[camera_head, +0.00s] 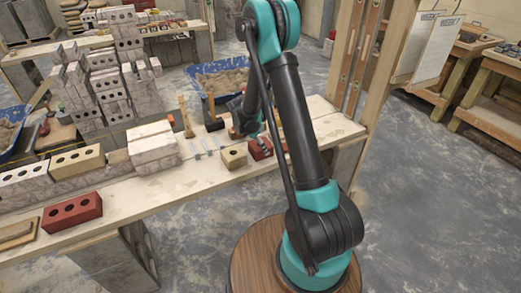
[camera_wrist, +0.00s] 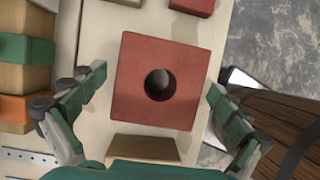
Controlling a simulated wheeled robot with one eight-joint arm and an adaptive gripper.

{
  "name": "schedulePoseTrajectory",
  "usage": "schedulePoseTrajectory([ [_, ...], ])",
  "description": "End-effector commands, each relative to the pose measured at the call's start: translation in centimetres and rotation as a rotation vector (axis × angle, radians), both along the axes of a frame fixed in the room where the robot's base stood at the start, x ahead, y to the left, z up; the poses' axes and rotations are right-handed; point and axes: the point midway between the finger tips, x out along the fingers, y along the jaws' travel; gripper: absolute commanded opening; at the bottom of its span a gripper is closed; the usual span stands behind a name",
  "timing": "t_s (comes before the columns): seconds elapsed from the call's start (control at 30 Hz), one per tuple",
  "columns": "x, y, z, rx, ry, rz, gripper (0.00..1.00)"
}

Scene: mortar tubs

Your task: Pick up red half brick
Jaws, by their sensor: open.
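The red half brick (camera_wrist: 132,107) has one round hole and lies on the pale table, filling the middle of the wrist view. In the head view, a red brick (camera_head: 261,149) shows partly hidden behind my arm, by the table's near edge. My gripper (camera_wrist: 157,84) is open, with one finger left of the half brick and one right of it in the picture. Gaps show between the fingers and the brick's sides. The height of the fingertips above the table is hard to tell. The gripper (camera_head: 250,134) is partly hidden by the arm in the head view.
A tan block (camera_wrist: 143,149) lies close below the half brick in the wrist view. A tan half brick (camera_head: 234,156) stands left of the red one. Hammers (camera_head: 185,117) stand farther back. A three-hole red brick (camera_head: 71,212) lies at the table's left.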

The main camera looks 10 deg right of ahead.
Motion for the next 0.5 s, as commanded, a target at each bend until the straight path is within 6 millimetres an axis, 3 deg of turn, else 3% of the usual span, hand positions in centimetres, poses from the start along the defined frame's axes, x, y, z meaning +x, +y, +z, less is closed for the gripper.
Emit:
schedulePoseTrajectory([
  [0.5,-0.01,0.00,-0.41,0.000,0.000,0.000,1.00],
])
